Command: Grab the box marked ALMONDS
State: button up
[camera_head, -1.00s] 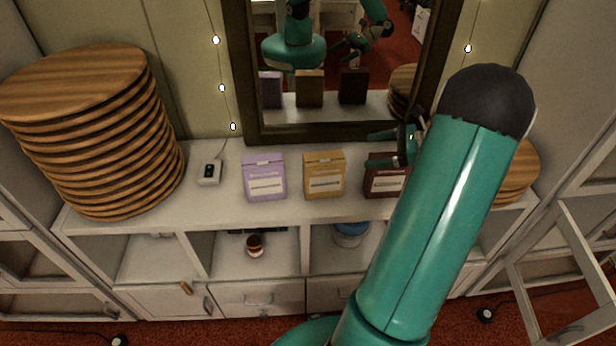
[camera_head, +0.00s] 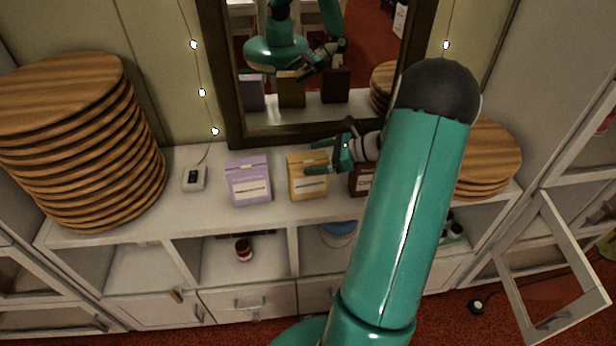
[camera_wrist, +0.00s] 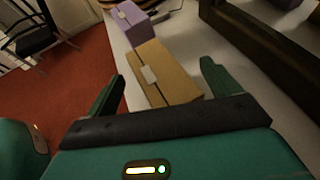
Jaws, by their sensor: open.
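Three boxes stand in a row on the white shelf top: a purple box (camera_head: 248,182), a yellow box (camera_head: 307,187) and a dark red box (camera_head: 362,182) partly hidden by my arm. Each has a pale label; the print is too small to read surely, so I cannot tell which says ALMONDS. My gripper (camera_head: 316,158) is open and empty at the upper part of the yellow box. In the wrist view, the yellow box (camera_wrist: 165,78) shows between the spread fingers of my gripper (camera_wrist: 160,88), with the purple box (camera_wrist: 128,22) beyond it.
A tall stack of wooden turntables (camera_head: 85,150) stands at the left, a shorter stack (camera_head: 488,160) at the right. A framed mirror (camera_head: 290,118) rises behind the boxes. A small white device (camera_head: 195,178) sits left of the purple box. An open cabinet door (camera_head: 550,265) juts out at lower right.

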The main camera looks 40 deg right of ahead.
jog(key=shift+w+a+f, duration=0.1)
jog(key=shift+w, duration=0.1)
grip_shut()
dwell(0.3)
